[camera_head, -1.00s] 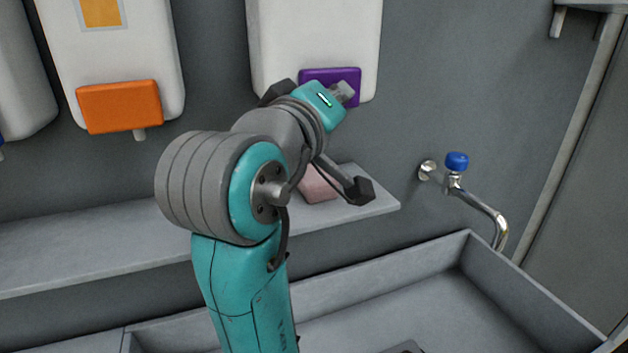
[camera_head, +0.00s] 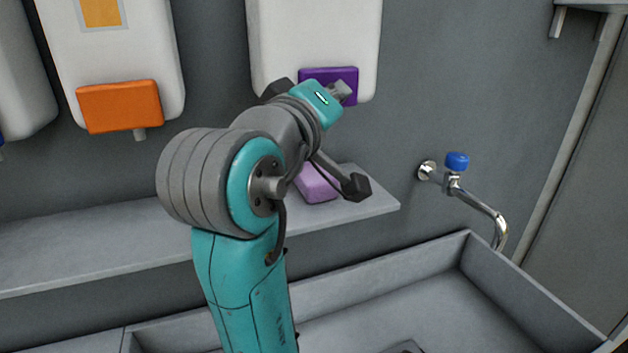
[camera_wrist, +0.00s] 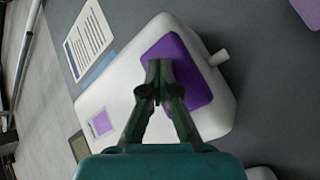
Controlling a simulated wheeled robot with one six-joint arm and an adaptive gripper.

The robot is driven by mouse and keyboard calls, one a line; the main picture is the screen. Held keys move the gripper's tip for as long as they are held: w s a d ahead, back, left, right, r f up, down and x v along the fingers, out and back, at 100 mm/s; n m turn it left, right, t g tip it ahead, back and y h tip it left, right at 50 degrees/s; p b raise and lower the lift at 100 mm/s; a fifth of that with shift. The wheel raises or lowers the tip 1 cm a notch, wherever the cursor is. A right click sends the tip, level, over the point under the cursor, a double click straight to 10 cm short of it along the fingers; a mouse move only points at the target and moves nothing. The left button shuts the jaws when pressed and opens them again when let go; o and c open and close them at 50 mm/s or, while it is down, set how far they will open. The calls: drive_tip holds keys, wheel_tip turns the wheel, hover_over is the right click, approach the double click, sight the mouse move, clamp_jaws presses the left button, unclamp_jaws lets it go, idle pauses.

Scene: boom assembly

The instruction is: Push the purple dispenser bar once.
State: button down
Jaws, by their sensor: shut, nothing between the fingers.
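The purple dispenser bar (camera_head: 318,74) sits low on the front of a white dispenser (camera_head: 315,40). In the wrist view the purple bar (camera_wrist: 185,60) lies right under my fingertips, on the tilted white dispenser body (camera_wrist: 130,70). My gripper (camera_wrist: 159,70) is shut with nothing between its fingers, and its tips appear to press on the bar. In the head view my gripper (camera_head: 343,91) is partly hidden behind my wrist, at the bar's lower right. A lilac block (camera_head: 318,186) lies on the shelf below, partly hidden by my arm.
A white dispenser with an orange bar (camera_head: 120,106) hangs to the left. A grey shelf (camera_head: 90,250) runs below. A tap with a blue knob (camera_head: 457,162) is at right, above a grey basin (camera_head: 400,300). The wall between dispenser and tap is clear.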

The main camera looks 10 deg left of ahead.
idle(0.3)
drive_tip(key=shift+s+d, duration=0.45)
drive_tip(key=shift+s, duration=0.2)
drive_tip(key=shift+s+d, duration=0.55)
drive_tip(key=shift+s, duration=0.3)
drive_tip(key=shift+s+d, duration=0.55)
drive_tip(key=shift+s, duration=0.25)
drive_tip(key=shift+s+d, duration=0.55)
drive_tip(key=shift+s, duration=0.3)
